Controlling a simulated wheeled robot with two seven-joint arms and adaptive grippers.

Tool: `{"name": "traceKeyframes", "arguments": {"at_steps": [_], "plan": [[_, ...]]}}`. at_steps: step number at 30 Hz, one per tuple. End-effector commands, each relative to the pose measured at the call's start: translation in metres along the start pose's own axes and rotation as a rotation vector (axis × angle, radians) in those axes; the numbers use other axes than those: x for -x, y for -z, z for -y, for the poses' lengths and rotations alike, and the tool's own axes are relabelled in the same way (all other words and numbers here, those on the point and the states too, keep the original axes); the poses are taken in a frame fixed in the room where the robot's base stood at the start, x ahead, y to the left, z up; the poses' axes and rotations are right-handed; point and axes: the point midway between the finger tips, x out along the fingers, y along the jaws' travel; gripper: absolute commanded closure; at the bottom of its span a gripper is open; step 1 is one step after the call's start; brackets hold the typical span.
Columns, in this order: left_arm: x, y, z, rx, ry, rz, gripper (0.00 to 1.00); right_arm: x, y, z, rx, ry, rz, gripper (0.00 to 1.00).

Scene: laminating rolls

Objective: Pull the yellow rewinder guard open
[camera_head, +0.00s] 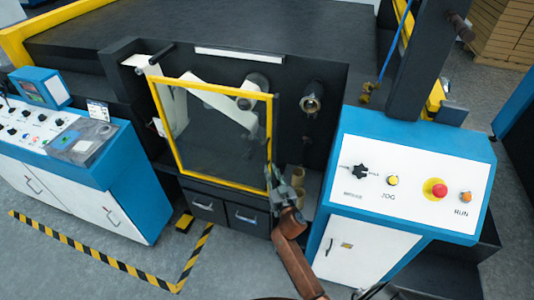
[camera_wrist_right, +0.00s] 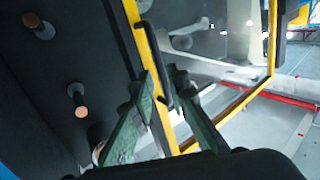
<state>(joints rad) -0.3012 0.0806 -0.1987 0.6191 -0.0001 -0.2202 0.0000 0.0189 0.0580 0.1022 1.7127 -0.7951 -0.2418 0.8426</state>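The yellow rewinder guard (camera_head: 216,90) is a yellow frame around a clear pane, in front of the dark machine face in the head view. Its yellow edge (camera_wrist_right: 156,80) and pane also show in the wrist view. A black bar handle (camera_wrist_right: 150,48) runs along that edge. My right gripper (camera_head: 270,176) is at the guard's right edge, low down. In the wrist view its green-grey fingers (camera_wrist_right: 160,80) come together on either side of the handle, near its lower end. The exact contact is partly hidden. My left gripper is not in view.
A blue-and-white console (camera_head: 415,165) with a red button stands at the right. Another control desk (camera_head: 100,185) stands at the left. Dark drawers (camera_head: 228,212) sit below the guard. Striped floor tape (camera_head: 95,255) borders open grey floor in front.

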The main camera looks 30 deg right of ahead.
Motion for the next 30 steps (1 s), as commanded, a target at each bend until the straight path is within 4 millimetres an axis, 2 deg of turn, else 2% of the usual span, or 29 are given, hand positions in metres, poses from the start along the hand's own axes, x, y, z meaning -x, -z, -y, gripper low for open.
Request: {"name": "traceKeyframes", "arguments": {"at_steps": [1,4,18,30], "plan": [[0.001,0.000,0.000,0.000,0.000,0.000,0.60,-0.001,0.011,-0.001,-0.006,-0.003,-0.017,0.85],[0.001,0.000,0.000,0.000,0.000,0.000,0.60,-0.006,0.020,-0.001,-0.007,-0.006,-0.032,0.85],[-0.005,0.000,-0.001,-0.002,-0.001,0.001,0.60,-0.071,0.020,-0.002,-0.007,-0.006,-0.029,0.85],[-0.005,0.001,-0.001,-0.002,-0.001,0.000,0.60,-0.078,0.020,-0.002,-0.008,-0.006,-0.028,0.86]]}}
